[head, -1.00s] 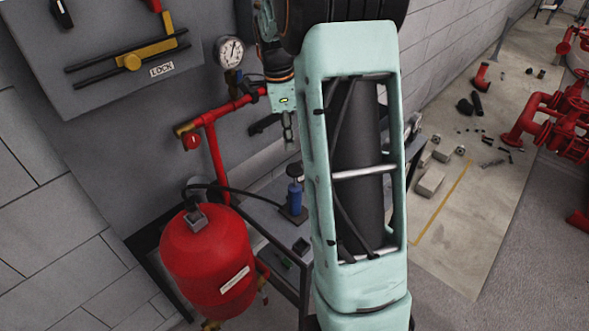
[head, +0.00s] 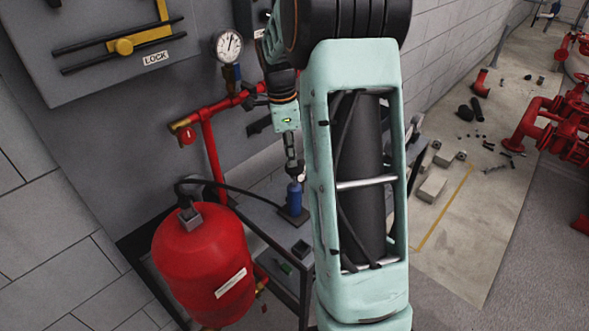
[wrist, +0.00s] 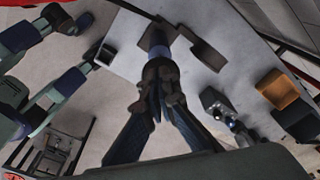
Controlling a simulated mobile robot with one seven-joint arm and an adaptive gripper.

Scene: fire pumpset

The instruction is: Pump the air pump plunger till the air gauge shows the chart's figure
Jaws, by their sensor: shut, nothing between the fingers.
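The blue air pump (head: 294,203) stands upright on the grey bench, and its blue body also shows in the wrist view (wrist: 156,40). My gripper (head: 294,174) is shut and empty, pointing down at the top of the pump. In the wrist view my fingertips (wrist: 160,92) are together at the dark plunger top (wrist: 160,72); they look touching or very close, and they hide part of it. A round white gauge (head: 228,45) sits above the red pipe; its needle points near the top, but its figures are too small to read. I cannot make out the chart.
A red tank (head: 204,270) stands left of the bench (head: 262,217), joined by a black hose towards the pump. A red pipe (head: 212,150) rises behind it. A LOCK panel (head: 110,75) hangs upper left.

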